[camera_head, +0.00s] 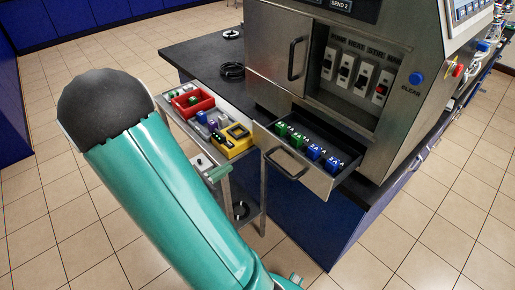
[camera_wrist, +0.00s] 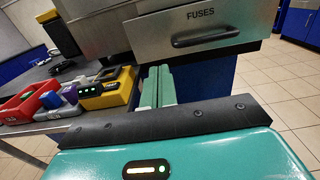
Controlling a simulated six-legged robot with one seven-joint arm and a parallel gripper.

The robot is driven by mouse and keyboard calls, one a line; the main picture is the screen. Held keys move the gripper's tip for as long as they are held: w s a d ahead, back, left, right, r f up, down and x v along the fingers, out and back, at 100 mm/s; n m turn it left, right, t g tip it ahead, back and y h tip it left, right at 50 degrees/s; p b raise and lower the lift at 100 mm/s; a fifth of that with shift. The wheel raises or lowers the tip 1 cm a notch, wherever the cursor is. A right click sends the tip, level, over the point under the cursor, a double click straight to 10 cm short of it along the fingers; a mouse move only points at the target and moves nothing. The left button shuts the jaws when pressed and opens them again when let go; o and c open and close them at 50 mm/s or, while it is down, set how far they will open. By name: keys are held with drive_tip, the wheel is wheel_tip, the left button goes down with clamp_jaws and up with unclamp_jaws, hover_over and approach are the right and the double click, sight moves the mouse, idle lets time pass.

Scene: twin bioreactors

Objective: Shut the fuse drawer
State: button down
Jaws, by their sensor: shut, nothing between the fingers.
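The fuse drawer (camera_head: 297,164) is a grey metal drawer pulled out of the low front of the cabinet, with green and blue fuses (camera_head: 309,148) inside. Its front, marked FUSES, with a dark bar handle (camera_wrist: 206,37), faces me in the wrist view. My gripper (camera_wrist: 158,73) shows as two green fingers, shut together and empty. In the wrist view they point toward the drawer front's lower left part, left of the handle. I cannot tell whether they touch it. In the head view my arm hides most of the gripper.
Above the drawer is an open bay of switches (camera_head: 345,73). The dark bench (camera_head: 200,53) lies behind. Tiled floor is free at left.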

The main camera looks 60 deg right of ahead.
sight(266, 144)
drive_tip(key=x, duration=1.3)
drive_tip(key=shift+s+d, duration=0.15)
drive_tip(key=shift+d, duration=0.15)
